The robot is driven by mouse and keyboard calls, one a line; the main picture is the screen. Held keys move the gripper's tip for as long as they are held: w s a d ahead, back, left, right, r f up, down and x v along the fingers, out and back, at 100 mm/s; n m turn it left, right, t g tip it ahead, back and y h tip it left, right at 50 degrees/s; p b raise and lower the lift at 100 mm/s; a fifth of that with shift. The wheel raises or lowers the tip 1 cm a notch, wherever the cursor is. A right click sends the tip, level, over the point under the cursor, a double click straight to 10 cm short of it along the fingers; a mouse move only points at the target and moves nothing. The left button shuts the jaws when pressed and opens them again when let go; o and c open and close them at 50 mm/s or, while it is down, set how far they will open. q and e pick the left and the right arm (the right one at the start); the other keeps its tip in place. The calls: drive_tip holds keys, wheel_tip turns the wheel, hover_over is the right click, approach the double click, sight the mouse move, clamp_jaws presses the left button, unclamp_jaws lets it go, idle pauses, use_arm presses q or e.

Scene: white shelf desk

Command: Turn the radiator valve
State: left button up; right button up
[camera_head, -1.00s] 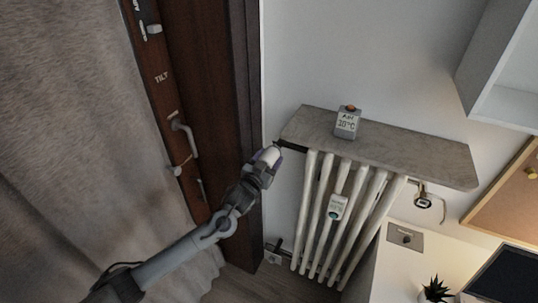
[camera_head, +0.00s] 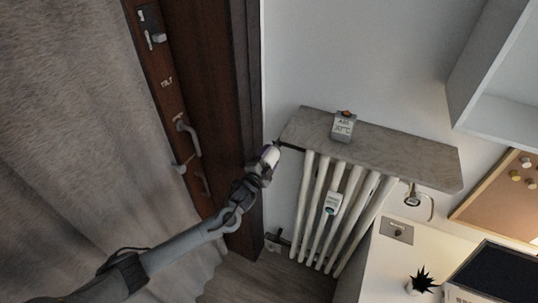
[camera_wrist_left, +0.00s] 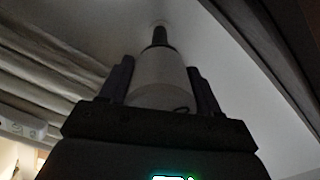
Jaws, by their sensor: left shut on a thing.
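The radiator valve (camera_head: 271,155) is a white rounded knob at the upper left end of the radiator, just under the stone shelf. My left gripper (camera_head: 265,163) is shut on it. In the left wrist view the valve (camera_wrist_left: 158,75) is a pale cylinder with a dark neck running to the wall, and the two dark fingers of the gripper (camera_wrist_left: 160,85) stand on either side of it. The white radiator (camera_head: 325,190) has several upright columns. My right gripper is not in view.
A stone shelf (camera_head: 400,152) covers the radiator and carries a small grey thermometer box (camera_head: 343,126). Another small white device (camera_head: 332,204) hangs on the columns. A dark wooden door frame (camera_head: 222,90) and curtain (camera_head: 70,130) are left. A white desk (camera_head: 385,270) is at lower right.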

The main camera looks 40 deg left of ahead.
use_arm(q)
drive_tip(key=shift+m+p, duration=0.45)
drive_tip(key=shift+m, duration=1.05)
drive_tip(key=o, duration=1)
drive_tip(key=shift+s+d, duration=0.1)
drive_tip(key=shift+s, duration=0.55)
drive_tip(key=p+v, duration=0.1)
drive_tip(key=v, duration=0.8)
drive_tip(key=shift+s, duration=0.2)
